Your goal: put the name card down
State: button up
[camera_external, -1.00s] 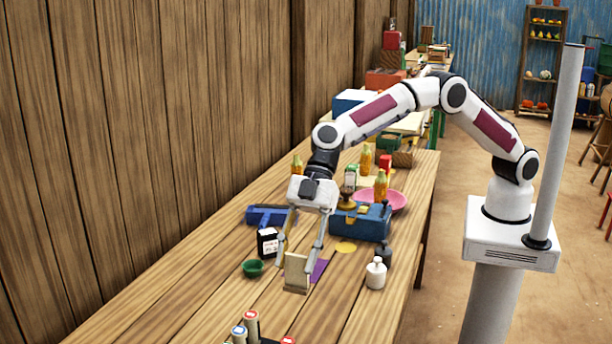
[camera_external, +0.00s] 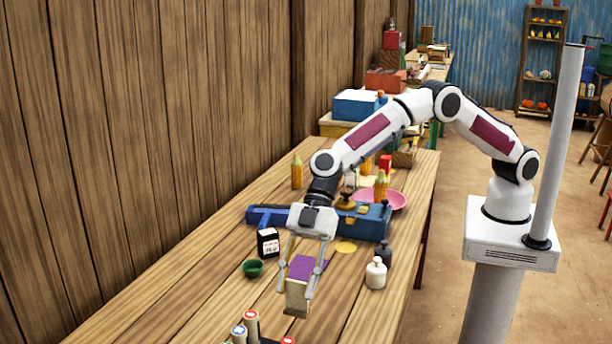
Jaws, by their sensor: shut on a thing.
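My gripper (camera_external: 298,289) is shut on the name card (camera_external: 297,300), a beige block-like piece held between its two fingertips. The card hangs over the front part of the wooden table (camera_external: 190,310). I cannot tell whether its lower edge touches the wood. A flat purple patch (camera_external: 303,268) lies on the table just behind the card, partly seen between the fingers.
A green bowl (camera_external: 253,268) and a black box with a white label (camera_external: 268,243) stand to the left. White (camera_external: 376,273) and dark (camera_external: 384,252) bottle-shaped weights stand to the right. A blue balance (camera_external: 370,222) is behind. Several capped tubes (camera_external: 251,322) stand in front.

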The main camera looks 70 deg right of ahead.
aim_at(298, 302)
jog(key=shift+f, duration=1)
jog(key=shift+f, duration=1.85)
jog(key=shift+f, duration=0.15)
jog(key=o, duration=1.2)
jog(key=shift+r, duration=0.2)
jog(key=shift+v, duration=6)
